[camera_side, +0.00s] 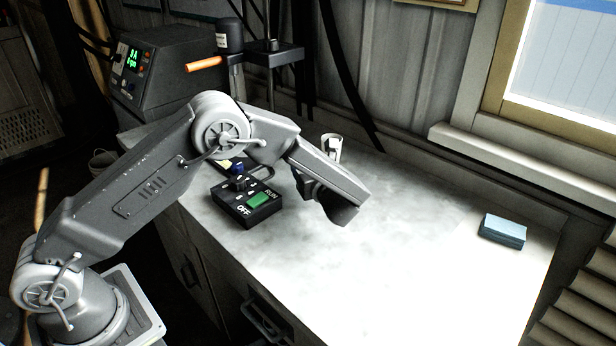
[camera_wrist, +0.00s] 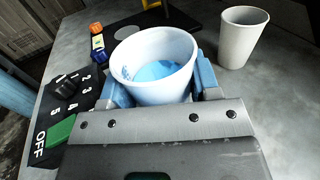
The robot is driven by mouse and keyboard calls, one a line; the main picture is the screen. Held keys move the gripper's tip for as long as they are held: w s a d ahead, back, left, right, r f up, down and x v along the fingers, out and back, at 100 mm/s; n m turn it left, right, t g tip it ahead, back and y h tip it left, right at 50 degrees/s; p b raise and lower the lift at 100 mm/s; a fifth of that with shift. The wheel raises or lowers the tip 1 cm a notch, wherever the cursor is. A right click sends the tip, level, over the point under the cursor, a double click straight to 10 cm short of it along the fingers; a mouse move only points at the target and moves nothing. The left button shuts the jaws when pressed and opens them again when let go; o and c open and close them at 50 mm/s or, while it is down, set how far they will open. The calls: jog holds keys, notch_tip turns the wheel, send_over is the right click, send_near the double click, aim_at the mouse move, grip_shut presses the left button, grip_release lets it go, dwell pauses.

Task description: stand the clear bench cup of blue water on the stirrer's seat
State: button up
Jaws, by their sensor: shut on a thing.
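The bench cup (camera_wrist: 158,94), pale and translucent with blue water (camera_wrist: 156,70) inside, stands close to the camera in the wrist view. My gripper (camera_wrist: 160,84) is shut on it, with a light-blue finger at each side. The cup looks about upright; I cannot tell whether its base touches the bench. In the side view my gripper (camera_side: 338,208) is over the middle of the bench, and my arm hides the cup. A round grey disc (camera_wrist: 130,32), which looks like the stirrer's seat, lies on a dark plate beyond the cup, partly hidden by its rim.
An empty-looking white cup (camera_wrist: 241,40) stands right of the held cup. A black control box (camera_side: 246,205) with a dial and green switch is on the left. Behind are the column motor (camera_side: 230,38) and an orange-handled bar (camera_side: 204,64). A blue block (camera_side: 502,230) lies far right.

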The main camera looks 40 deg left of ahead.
jog(key=s+a+r, duration=0.5)
jog(key=a+r, duration=0.1)
jog(key=a, duration=0.3)
jog(key=shift+w+a+f+n+g+y, duration=0.65)
jog(key=shift+w+f+n+g, duration=1.75)
jog(key=shift+g, duration=1.1)
jog(key=a, duration=1.7)
jog(key=shift+w, duration=0.1)
jog(key=shift+a+f, duration=0.1)
jog(key=shift+f, duration=1.7)
jog(key=o, duration=1)
jog(key=shift+f, duration=0.15)
jog(key=shift+o, duration=0.2)
